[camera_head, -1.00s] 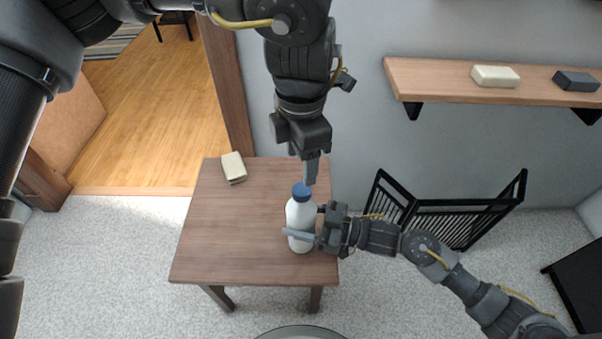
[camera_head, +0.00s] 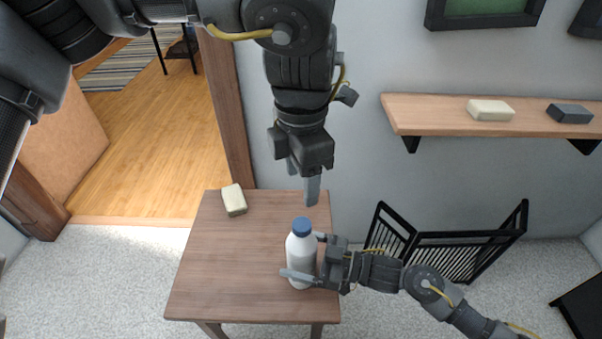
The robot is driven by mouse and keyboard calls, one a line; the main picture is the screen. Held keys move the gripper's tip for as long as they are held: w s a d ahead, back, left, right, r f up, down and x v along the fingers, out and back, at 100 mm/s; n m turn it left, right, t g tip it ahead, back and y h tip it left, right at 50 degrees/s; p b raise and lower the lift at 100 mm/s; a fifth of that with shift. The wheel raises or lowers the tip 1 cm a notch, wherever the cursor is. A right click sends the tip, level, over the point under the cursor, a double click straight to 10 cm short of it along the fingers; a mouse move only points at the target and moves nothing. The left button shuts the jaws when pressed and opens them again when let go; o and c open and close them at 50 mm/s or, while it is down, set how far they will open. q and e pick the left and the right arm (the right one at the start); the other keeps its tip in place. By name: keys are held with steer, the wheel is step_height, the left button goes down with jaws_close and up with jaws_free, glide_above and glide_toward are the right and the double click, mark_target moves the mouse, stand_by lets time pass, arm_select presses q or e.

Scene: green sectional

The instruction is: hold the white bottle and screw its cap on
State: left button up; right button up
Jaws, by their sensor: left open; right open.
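A white bottle (camera_head: 300,256) stands upright on the small brown wooden table (camera_head: 235,270), near its right side. A blue cap (camera_head: 302,226) sits on the bottle's top; how tightly it is seated cannot be seen. My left gripper (camera_head: 303,190) points down above and behind the cap, open and empty, with a gap between its fingertips and the cap. My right gripper (camera_head: 306,256) comes in from the right, open, with its fingers on either side of the bottle's body. Whether they touch the bottle is not clear.
A cream block (camera_head: 234,200) lies at the table's back left corner. A wall shelf (camera_head: 440,118) at the right holds a cream block (camera_head: 490,110) and a dark block (camera_head: 570,113). A black folding rack (camera_head: 450,250) stands behind my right arm. The table's left half is mostly clear.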

steer(key=v, duration=1)
steer(key=shift+d+p, duration=0.35)
steer(key=shift+p, duration=0.05)
steer(key=shift+s, duration=0.1)
